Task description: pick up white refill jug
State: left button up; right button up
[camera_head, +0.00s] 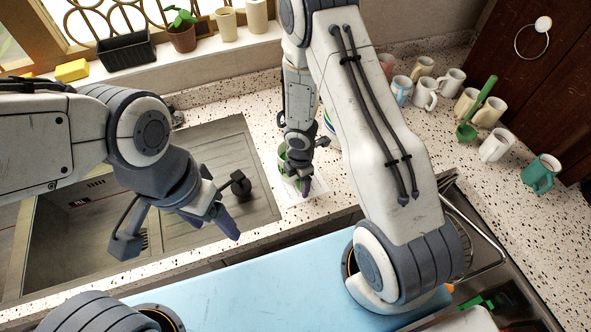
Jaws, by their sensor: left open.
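A white container with coloured markings (329,128) stands on the speckled counter behind my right arm, which hides most of it; I cannot tell for sure that it is the white refill jug. My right gripper (296,180) points down just left of it, at a small green-and-white item (282,156) on a pale square. Whether its fingers are closed on anything is unclear. My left gripper (180,236) is open and empty over the sink, its fingers spread wide, well left of the container.
Several mugs (425,93) stand on the counter at the right, with a green ladle (478,110) and a green mug (540,173). The sink (80,225) lies at the left. A plant pot (181,37) and a black planter (126,50) stand on the windowsill.

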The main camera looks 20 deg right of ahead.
grip_shut()
jog(key=shift+r, duration=0.25)
notch_tip(320, 180, up, 10)
jog(key=p, duration=1)
jog(key=shift+f, duration=0.25)
